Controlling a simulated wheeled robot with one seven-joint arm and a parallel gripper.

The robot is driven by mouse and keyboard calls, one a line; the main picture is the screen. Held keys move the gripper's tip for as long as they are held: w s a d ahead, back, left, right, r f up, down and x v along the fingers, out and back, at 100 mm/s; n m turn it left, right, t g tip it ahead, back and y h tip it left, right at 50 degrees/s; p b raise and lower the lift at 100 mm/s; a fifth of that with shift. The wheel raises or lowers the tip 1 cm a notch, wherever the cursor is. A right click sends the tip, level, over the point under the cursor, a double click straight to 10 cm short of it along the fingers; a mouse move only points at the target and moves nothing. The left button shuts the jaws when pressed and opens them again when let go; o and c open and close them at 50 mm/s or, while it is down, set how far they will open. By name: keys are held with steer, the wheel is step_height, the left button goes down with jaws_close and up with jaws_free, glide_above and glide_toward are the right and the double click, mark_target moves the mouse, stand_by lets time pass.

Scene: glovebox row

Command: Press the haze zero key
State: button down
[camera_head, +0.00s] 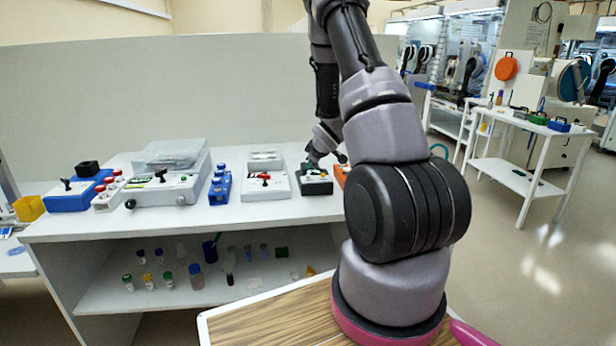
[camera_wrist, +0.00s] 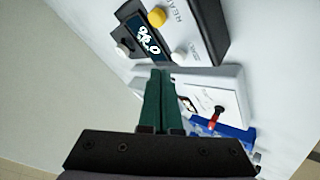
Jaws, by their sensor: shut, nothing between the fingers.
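A dark instrument (camera_wrist: 200,25) with a lit display (camera_wrist: 149,38), a round yellow key (camera_wrist: 156,17) and two round white keys fills the top of the wrist view. One white key (camera_wrist: 180,54) is near my fingertips and the other (camera_wrist: 122,48) is at the display's far side. I cannot read which is the haze zero key. In the head view, a small black box (camera_head: 316,182) on the bench, partly under my arm, appears to be this instrument. My gripper (camera_wrist: 160,75) is shut and empty, its green fingers pointing at the instrument's edge; contact cannot be told.
A white device (camera_wrist: 212,100) with a red-and-black lever lies beside the instrument, with a blue rack (camera_wrist: 225,130) beyond. On the bench (camera_head: 235,216) stand a blue rack (camera_head: 221,188) and a large grey device (camera_head: 165,185). Vials stand on the lower shelf (camera_head: 110,296).

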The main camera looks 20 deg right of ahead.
steer(key=shift+r, duration=2.15)
steer(key=s+a+r+m+g+h, duration=0.1)
steer(key=s+a+r+m, duration=0.25)
steer(key=s+r, duration=0.55)
steer(key=s+a+r+m, duration=0.3)
steer(key=s+r+m, duration=0.1)
steer(key=r, duration=0.9)
steer(key=s+a+r+m+y, duration=0.1)
steer(key=s+a+r, duration=0.1)
steer(key=s+a, duration=0.2)
steer(key=s+a+r+m+y, duration=0.1)
steer(key=s+a, duration=0.3)
steer(key=s, duration=0.7)
steer(key=s+a+r+m+g+y, duration=0.1)
steer(key=s+a+r+m, duration=0.2)
steer(key=s, duration=0.4)
steer(key=shift+s+a+r+y, duration=0.35)
steer(key=shift+a+r+y, duration=0.05)
steer(key=shift+a, duration=0.15)
